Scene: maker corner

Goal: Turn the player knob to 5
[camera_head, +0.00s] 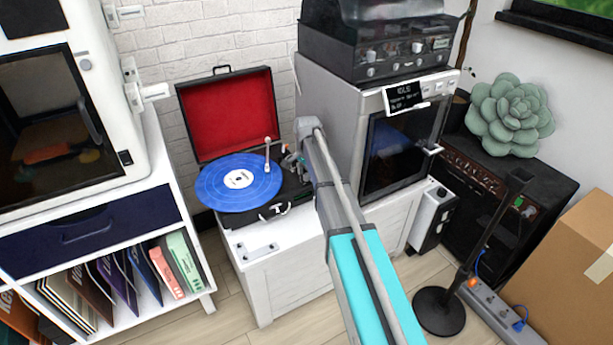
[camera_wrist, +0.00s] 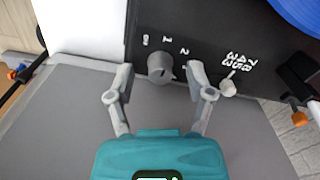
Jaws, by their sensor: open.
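The record player (camera_head: 226,118) is an open black suitcase type with a red-lined lid and a blue record (camera_head: 238,181) on it. In the wrist view its black panel carries a round grey player knob (camera_wrist: 160,67). The marks 0, 1 and 2 show around the knob; further marks are hidden or unclear. I cannot read where the knob points. My gripper (camera_wrist: 160,78) is open, one finger on each side of the knob with gaps visible. In the head view my gripper (camera_head: 291,161) is at the player's right side, where the knob cannot be made out.
A small speed lever (camera_wrist: 227,88) with printed numbers is right of the knob, close to my right finger. A white oven-like machine (camera_head: 343,130) stands right of the player on the white cabinet (camera_head: 290,285). A white printer (camera_head: 110,100) is at the left.

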